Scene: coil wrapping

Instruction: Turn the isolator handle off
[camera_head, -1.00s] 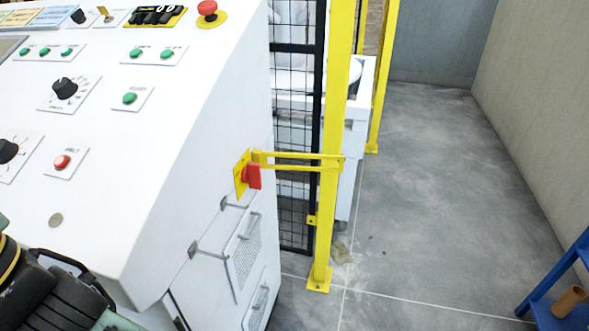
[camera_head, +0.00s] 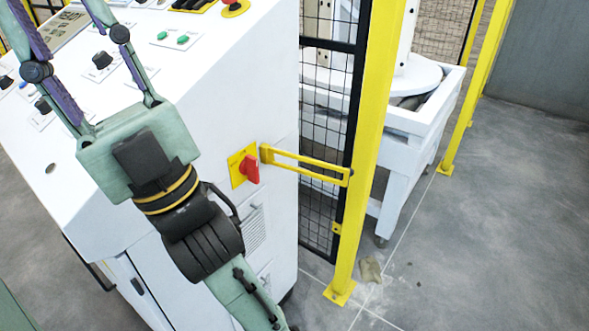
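The red isolator handle (camera_head: 250,169) sits on a yellow plate (camera_head: 235,163) on the right side face of the white control cabinet (camera_head: 225,110). Its grip shows as a short red block; its exact turn angle is hard to read. My gripper (camera_head: 62,30) is at the upper left, over the cabinet's control panel. Its two green fingers stand wide apart with nothing seen between them, and they reach up towards the top edge of the picture. The gripper is apart from the handle, to its left, and points away from it.
A yellow slotted bracket (camera_head: 305,167) juts out beside the handle towards a yellow post (camera_head: 370,140). A black mesh fence (camera_head: 325,130) and a white machine (camera_head: 405,120) stand behind. Knobs and green buttons (camera_head: 183,40) cover the panel.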

